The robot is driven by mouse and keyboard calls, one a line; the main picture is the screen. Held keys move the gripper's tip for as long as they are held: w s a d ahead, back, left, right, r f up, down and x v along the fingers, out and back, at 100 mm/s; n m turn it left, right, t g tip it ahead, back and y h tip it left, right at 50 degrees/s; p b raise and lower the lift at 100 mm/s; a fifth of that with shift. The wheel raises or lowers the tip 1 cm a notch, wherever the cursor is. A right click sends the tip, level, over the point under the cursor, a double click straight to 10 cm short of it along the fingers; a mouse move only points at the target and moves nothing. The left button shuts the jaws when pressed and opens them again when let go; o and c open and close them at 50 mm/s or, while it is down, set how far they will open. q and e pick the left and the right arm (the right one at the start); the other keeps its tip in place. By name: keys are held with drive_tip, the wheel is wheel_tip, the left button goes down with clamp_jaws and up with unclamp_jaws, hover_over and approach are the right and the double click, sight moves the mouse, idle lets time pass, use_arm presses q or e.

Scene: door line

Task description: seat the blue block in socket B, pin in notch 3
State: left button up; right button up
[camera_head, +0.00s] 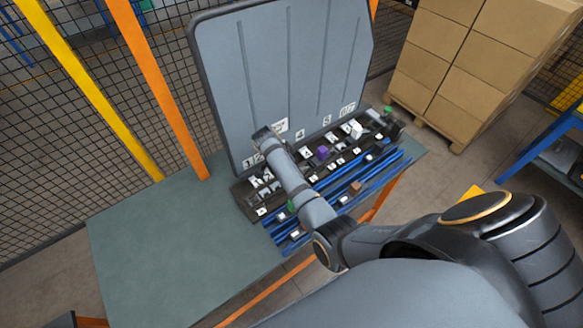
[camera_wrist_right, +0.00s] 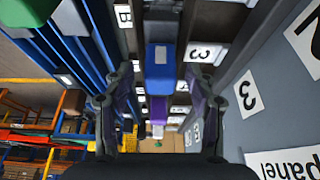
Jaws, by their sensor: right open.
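The blue block (camera_wrist_right: 160,68), with a pale patch on its face, is in the right wrist view among the dark rack's parts. My right gripper (camera_wrist_right: 160,90) is open, with one finger on each side of the block's lower end in the picture; contact is not visible. A label B (camera_wrist_right: 124,15) is left of the block and a label 3 (camera_wrist_right: 203,54) right of it. I cannot tell whether the block is seated or where its pin is. In the head view my right arm reaches over the rack (camera_head: 247,203) and hides the block and the fingers.
A large grey panel (camera_head: 300,60) stands behind the rack. The rack holds a purple block (camera_head: 322,152), a white block (camera_head: 354,130) and a green block (camera_head: 388,111). Blue rails (camera_head: 340,187) run along its front. The table's left part (camera_head: 160,250) is clear.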

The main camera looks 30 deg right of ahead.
drive_tip(key=v, duration=0.7)
drive_tip(key=shift+r, duration=0.3)
drive_tip(key=shift+a, duration=0.1)
